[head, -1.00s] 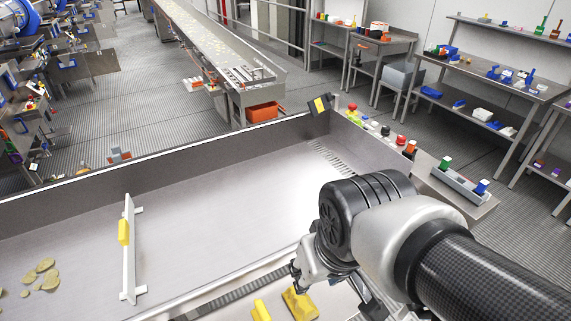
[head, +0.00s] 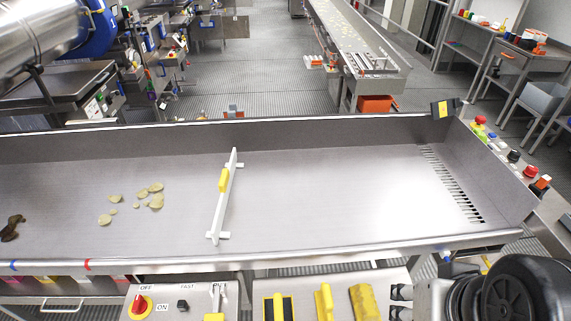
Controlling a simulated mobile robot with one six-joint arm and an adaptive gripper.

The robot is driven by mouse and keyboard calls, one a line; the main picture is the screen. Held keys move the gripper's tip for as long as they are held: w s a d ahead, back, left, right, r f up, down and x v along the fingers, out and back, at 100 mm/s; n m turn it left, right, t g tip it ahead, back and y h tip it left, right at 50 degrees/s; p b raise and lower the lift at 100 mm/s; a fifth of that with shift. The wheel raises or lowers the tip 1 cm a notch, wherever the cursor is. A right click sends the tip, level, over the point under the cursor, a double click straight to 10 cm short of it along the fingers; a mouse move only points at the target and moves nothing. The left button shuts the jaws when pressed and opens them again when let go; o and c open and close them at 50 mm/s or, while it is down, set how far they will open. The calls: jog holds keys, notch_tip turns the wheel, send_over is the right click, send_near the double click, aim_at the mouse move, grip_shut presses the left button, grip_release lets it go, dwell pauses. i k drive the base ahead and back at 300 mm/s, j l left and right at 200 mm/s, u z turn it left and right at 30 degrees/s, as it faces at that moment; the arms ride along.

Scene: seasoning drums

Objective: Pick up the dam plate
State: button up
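The dam plate (head: 222,200) is a thin white upright plate with small feet at its ends and a yellow grip (head: 224,180) on its side. It stands across the metal trough (head: 330,190), left of centre in the head view. My gripper (head: 400,302) is at the lower right, outside the trough's front edge and well away from the plate. Its two dark fingertips are apart with nothing between them. My arm covers the lower right corner.
Several potato-like slices (head: 150,195) lie left of the plate, with a dark brown piece (head: 12,228) at the far left. Yellow tools (head: 325,302) lie on a front shelf beside my gripper. A control panel (head: 170,302) is left of them. The trough right of the plate is clear.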

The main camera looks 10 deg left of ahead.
aim_at(225, 183)
jog(key=j+u, duration=0.2)
jog(key=j, duration=0.25)
jog(key=j+u, duration=0.2)
jog(key=j, duration=0.25)
jog(key=i+j+u, duration=0.15)
jog(key=j, duration=0.3)
jog(key=j+u, duration=0.2)
jog(key=j, duration=0.25)
jog(key=i+j+u, duration=0.2)
jog(key=j, duration=0.2)
jog(key=i+j+u, duration=0.2)
jog(key=j, duration=0.2)
jog(key=i, duration=0.15)
